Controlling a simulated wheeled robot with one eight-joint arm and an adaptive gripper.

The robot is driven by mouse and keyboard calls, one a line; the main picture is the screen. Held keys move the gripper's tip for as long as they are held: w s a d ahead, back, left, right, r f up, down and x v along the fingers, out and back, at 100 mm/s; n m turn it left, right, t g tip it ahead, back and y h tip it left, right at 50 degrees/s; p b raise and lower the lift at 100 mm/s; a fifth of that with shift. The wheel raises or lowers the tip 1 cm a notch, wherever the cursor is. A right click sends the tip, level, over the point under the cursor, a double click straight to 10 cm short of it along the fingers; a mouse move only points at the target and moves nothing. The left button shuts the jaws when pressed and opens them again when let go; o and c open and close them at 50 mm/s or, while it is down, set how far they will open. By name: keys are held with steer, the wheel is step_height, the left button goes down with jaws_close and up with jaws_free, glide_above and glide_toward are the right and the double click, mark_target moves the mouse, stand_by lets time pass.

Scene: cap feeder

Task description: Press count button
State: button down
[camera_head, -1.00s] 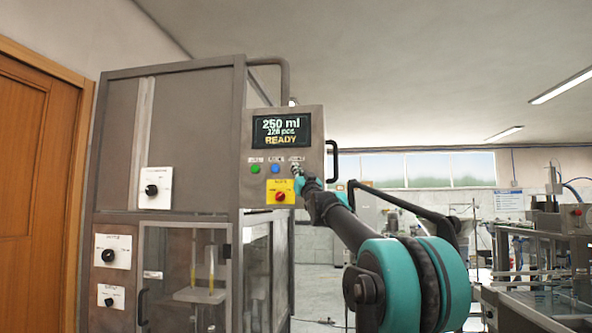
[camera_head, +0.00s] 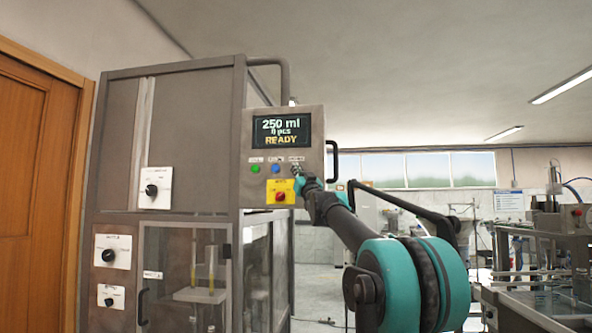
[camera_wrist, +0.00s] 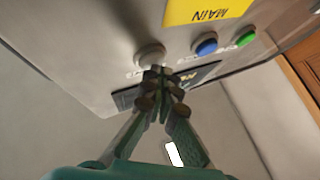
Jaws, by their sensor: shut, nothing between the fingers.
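The control panel (camera_head: 248,190) hangs at the upper right of the grey machine. Its display (camera_head: 281,130) reads "250 ml", "0 pcs", "READY". Below it sit a green button (camera_head: 255,169), a blue button (camera_head: 275,169) and a third, pale button at the right, mostly hidden by my gripper (camera_head: 297,174). In the wrist view the pale round button (camera_wrist: 150,54) shows right at the tips of my shut, empty gripper (camera_wrist: 157,72). The tips appear to touch it or nearly so. The blue button (camera_wrist: 206,44) and green button (camera_wrist: 245,37) lie beside it.
A yellow plate with a red main switch (camera_head: 280,196) sits just below the buttons. A black handle (camera_head: 334,160) curves out at the panel's right edge. Several knobs are on the machine's front at left. Other equipment (camera_head: 560,240) stands at the far right.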

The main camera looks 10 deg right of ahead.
steer(key=shift+s+a, duration=0.2)
steer(key=shift+s, duration=0.4)
steer(key=s, duration=0.1)
steer(key=s+a, duration=0.1)
steer(key=s, duration=0.2)
steer(key=shift+s+a, duration=0.25)
steer(key=shift+s, duration=0.15)
stand_by(0.6)
